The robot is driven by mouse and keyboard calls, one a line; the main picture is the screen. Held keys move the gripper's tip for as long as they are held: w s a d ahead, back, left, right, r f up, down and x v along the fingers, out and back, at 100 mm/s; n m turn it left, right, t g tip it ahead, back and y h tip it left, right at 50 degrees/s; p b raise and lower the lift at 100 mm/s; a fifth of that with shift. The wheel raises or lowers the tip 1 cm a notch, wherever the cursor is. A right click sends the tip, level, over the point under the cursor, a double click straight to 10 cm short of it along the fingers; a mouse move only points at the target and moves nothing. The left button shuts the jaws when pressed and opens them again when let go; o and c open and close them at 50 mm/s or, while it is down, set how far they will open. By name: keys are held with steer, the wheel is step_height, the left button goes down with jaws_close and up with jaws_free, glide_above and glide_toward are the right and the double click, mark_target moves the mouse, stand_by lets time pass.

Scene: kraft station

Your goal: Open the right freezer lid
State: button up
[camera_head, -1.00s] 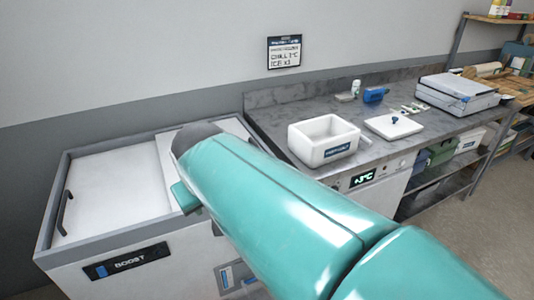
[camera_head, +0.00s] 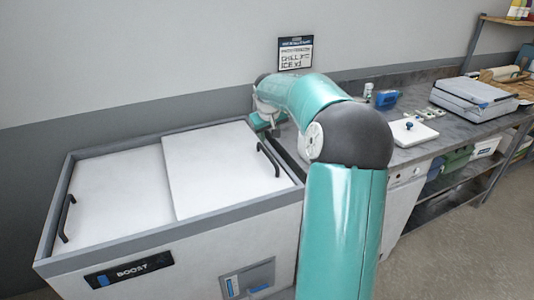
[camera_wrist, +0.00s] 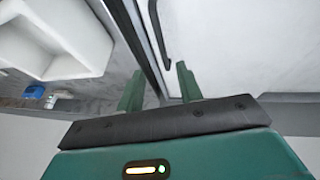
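The chest freezer (camera_head: 190,232) has two white sliding lids. The left lid (camera_head: 120,195) has a dark handle (camera_head: 66,218) at its left end. The right lid (camera_head: 215,165) is shut, with a dark handle (camera_head: 268,160) at its right end. My gripper (camera_head: 264,122) is above the freezer's back right corner, behind that handle. In the wrist view, my gripper (camera_wrist: 160,85) has its two green fingers apart with nothing between them. The dark handle (camera_wrist: 160,35) and white lid (camera_wrist: 240,50) lie ahead of the fingers; the handle is apart from them.
A grey counter (camera_head: 385,92) adjoins the freezer on the right. A white tub (camera_wrist: 60,35) stands on it, mostly hidden behind my arm in the head view. A white board (camera_head: 412,132) and a grey boxy device (camera_head: 474,98) are further right. The wall is close behind.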

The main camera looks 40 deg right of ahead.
mark_target(269, 156)
steer(key=x, duration=1.3)
steer(key=shift+f, duration=0.3)
steer(key=shift+c, duration=0.5)
jaws_close()
